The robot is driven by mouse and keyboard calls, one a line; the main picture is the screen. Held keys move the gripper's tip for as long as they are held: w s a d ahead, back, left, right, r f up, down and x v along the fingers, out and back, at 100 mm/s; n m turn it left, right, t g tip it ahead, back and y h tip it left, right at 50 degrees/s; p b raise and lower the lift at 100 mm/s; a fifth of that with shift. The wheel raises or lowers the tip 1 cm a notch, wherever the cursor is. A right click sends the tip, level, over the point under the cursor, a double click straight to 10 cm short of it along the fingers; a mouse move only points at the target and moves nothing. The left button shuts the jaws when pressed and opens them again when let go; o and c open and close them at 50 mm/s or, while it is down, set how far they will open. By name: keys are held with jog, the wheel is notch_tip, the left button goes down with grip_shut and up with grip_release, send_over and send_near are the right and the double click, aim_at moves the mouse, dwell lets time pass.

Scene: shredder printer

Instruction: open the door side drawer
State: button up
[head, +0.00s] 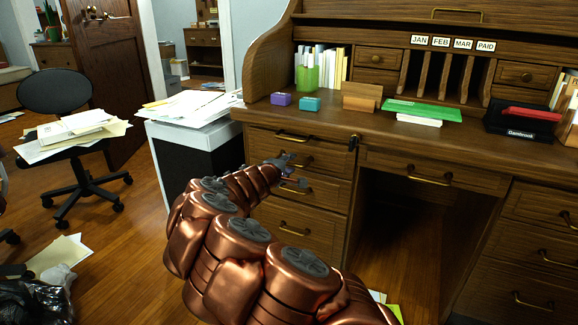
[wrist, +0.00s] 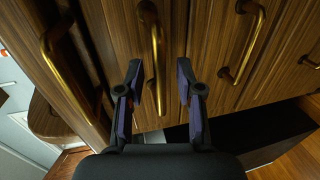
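The wooden desk (head: 335,124) has a left column of drawers, on the side towards the brown door (head: 104,60). The top left drawer has a brass handle (head: 292,137) and looks shut. My gripper (head: 288,160) is in front of the drawer just below it, partly covering that drawer's front. In the wrist view my gripper (wrist: 160,75) is open, with its two dark fingers apart. A brass handle (wrist: 155,40) appears between them, not clamped. I cannot tell how far the fingertips are from the drawer face. Other handles show on both sides of it.
A lower left drawer handle (head: 295,231) and the middle drawer handle (head: 430,178) are nearby. A paper-topped white cabinet (head: 172,131) stands close to the desk's left side. A black chair (head: 56,92) is farther left. Papers (head: 60,255) and a black bag lie on the floor at left.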

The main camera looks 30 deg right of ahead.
jog(key=shift+c, duration=0.3)
grip_shut()
dwell(0.3)
